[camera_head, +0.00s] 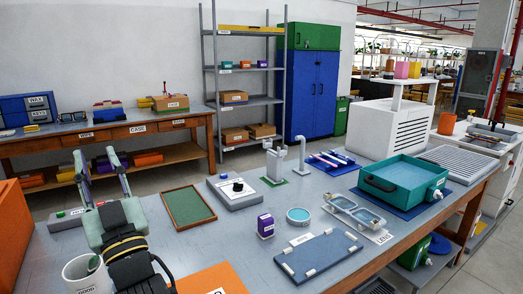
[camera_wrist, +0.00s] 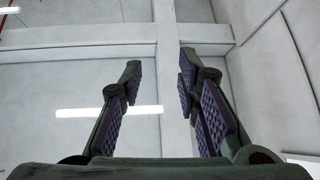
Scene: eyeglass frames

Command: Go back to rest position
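My gripper (camera_head: 95,158) is raised at the left of the head view, above the grey workbench (camera_head: 240,232), with its fingers pointing up. In the wrist view, the two fingers of my gripper (camera_wrist: 160,72) stand apart with nothing between them, and only pale wall or ceiling surfaces show beyond. A pair of eyeglass frames (camera_head: 352,211) with bluish lenses lies on the bench beside a white label, well to the right of my gripper and not touching it.
A white cup (camera_head: 86,277) stands beside my arm. An orange panel (camera_head: 14,240) rises at far left.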

